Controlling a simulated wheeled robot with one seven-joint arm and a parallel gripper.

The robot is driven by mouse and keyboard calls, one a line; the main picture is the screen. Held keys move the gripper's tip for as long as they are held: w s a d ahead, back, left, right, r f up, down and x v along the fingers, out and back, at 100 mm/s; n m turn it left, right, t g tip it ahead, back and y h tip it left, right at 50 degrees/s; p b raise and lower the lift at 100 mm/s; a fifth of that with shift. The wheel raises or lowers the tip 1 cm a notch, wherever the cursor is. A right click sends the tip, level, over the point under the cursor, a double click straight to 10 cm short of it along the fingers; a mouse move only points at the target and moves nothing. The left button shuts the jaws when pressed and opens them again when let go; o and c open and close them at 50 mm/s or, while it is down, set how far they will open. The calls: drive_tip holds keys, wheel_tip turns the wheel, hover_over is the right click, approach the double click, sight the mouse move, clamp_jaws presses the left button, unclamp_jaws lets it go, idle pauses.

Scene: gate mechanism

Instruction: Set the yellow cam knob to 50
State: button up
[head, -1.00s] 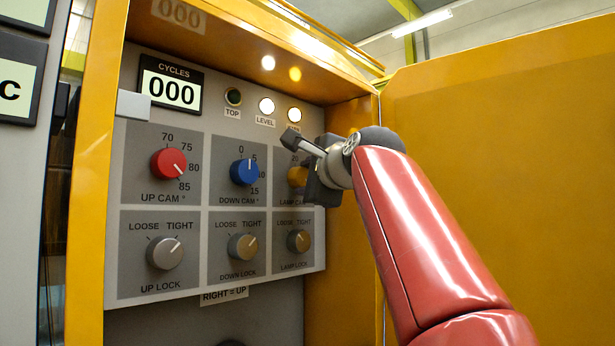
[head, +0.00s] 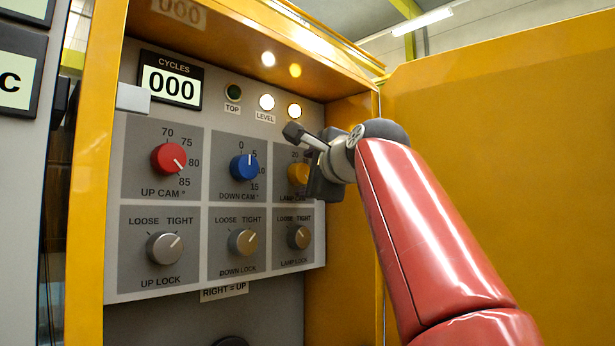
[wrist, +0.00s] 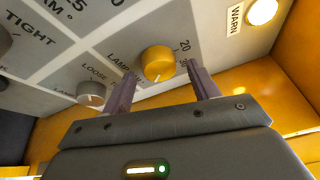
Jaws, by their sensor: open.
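The yellow cam knob (head: 297,173), labelled LAMP CAM, is at the right of the panel's upper dial row, partly hidden by my gripper in the head view. In the wrist view the yellow knob (wrist: 158,63) sits ahead of and between my open fingers, with the number 20 beside it. My gripper (wrist: 164,75) is open and empty; I cannot tell whether its fingers touch the knob. The knob's exact setting is unclear. Below it, the lamp lock knob (head: 299,237) points up and right toward TIGHT.
The red up cam knob (head: 169,159) and blue down cam knob (head: 244,167) are to the left. The up lock (head: 164,248) and down lock (head: 243,242) knobs are below them. Lit lamps (head: 294,111) are above. A yellow cabinet wall (head: 345,250) stands close at right.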

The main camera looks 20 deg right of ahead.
drive_tip(key=s+b, duration=0.3)
drive_tip(key=s, duration=0.4)
drive_tip(key=shift+b, duration=0.4)
